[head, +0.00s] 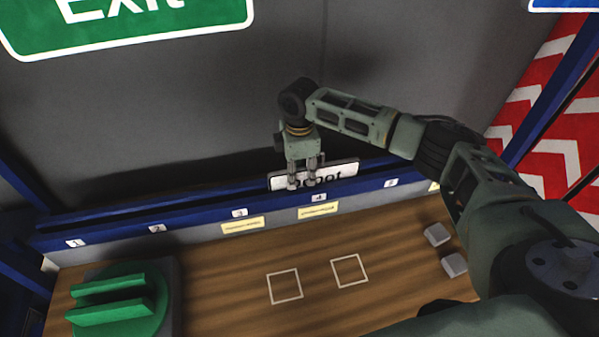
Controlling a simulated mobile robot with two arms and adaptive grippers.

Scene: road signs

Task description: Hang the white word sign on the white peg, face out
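A white word sign (343,174) with dark letters sits at the blue slotted rail, above the number 4 label. Part of its word is hidden behind my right gripper (302,182). The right gripper points down at the sign's left half, with its two fingers side by side and a gap between them. Both fingers appear in front of the sign; whether they touch it is unclear. I see no white peg in this view. My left gripper is out of view.
The wooden table (220,300) in front has two white square outlines, a green slotted holder (120,300) at left and small grey blocks (438,235) at right. A green Exit sign (120,25) hangs on the grey wall.

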